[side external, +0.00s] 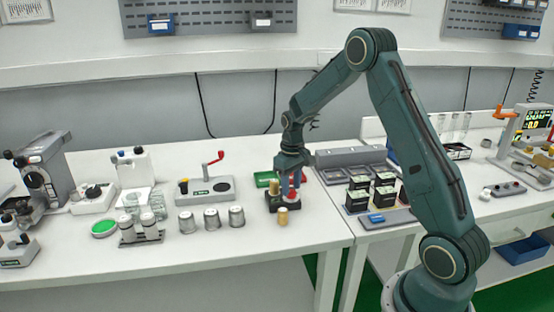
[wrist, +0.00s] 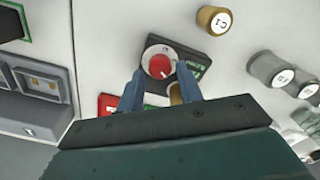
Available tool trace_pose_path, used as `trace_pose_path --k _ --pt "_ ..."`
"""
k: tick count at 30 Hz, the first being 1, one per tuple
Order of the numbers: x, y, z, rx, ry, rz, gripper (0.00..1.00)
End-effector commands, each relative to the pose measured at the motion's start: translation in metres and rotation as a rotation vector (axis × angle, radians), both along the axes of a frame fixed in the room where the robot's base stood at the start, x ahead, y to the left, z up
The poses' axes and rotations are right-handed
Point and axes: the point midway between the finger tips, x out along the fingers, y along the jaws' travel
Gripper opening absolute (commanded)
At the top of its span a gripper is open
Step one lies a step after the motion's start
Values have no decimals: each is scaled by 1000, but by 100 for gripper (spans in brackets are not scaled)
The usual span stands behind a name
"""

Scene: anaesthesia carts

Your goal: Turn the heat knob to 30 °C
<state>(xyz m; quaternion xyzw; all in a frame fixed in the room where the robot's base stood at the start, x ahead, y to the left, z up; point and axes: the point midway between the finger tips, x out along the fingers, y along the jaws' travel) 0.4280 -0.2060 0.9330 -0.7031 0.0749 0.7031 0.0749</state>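The heat knob (wrist: 160,66) is red and sits in a pale round dial on a small dark box (wrist: 190,54) with a green display (wrist: 196,69). The display and scale are too small to read. In the side view the dark box (side external: 287,204) stands on the white bench under my gripper (side external: 290,186). My gripper (wrist: 161,70) is open and points down, with its blue fingers on either side of the knob in the wrist view. I see gaps between the fingers and the knob; I cannot tell the exact height of the fingertips.
A brass cylinder marked C1 (wrist: 214,19) stands close to the box. Another brass piece (wrist: 176,94) shows partly behind the right finger. Several metal cups (side external: 211,218) stand to the left, a grey rack (side external: 350,157) to the right. A green tray (side external: 264,179) lies behind.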

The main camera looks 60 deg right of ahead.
Motion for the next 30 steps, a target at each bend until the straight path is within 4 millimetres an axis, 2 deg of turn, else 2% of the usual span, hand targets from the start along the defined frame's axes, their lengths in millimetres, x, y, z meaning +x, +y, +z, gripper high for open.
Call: trace_pose_path --k 18,24,30 --pt "0 0 98 -2 -5 0 36" --pt "0 0 117 -2 -4 0 36" --pt "0 0 123 0 -2 0 36"
